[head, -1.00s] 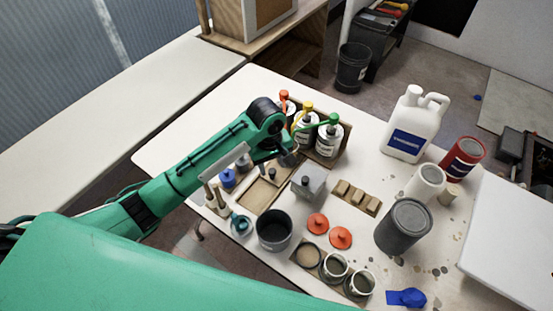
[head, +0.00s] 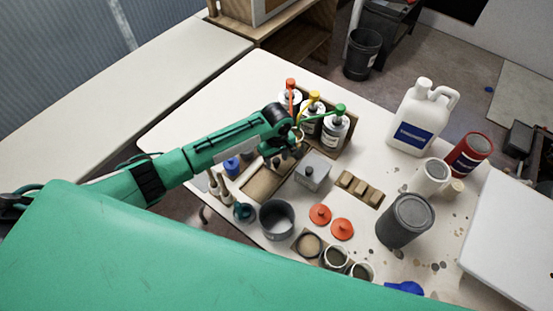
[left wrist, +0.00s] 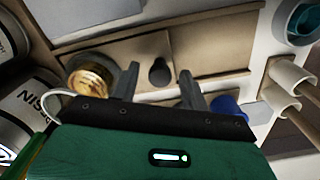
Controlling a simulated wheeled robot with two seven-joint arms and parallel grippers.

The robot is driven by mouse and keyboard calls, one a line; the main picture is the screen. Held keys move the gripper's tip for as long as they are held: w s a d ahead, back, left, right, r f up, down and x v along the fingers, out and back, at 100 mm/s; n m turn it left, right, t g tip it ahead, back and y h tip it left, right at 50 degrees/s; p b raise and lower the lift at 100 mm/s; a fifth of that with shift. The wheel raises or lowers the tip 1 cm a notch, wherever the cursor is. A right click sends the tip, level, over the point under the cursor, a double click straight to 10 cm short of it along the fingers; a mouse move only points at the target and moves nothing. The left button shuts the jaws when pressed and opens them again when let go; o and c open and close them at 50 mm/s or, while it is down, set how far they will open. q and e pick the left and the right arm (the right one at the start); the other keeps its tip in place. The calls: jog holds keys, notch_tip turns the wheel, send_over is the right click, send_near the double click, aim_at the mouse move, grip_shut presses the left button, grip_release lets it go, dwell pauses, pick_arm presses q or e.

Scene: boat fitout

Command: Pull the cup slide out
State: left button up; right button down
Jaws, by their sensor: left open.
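A shallow wooden tray or slide (head: 262,187) lies on the white table; I take it to be the cup slide. In the left wrist view its tan panels (left wrist: 210,45) show a dark round knob (left wrist: 159,73). My left gripper (head: 285,155) is over the tray's far end. In the left wrist view its jaws (left wrist: 159,70) are open, with one finger on each side of the knob; I cannot tell whether they touch it. A brass-coloured round cup or lid (left wrist: 90,78) is just left of the left finger. My right gripper is out of view.
Bottles with coloured tops (head: 335,130) stand close behind the gripper. A white jug (head: 421,120) and cans stand right. The table's far left is clear.

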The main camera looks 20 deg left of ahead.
pick_arm(q)
jog(key=shift+f, duration=0.85)
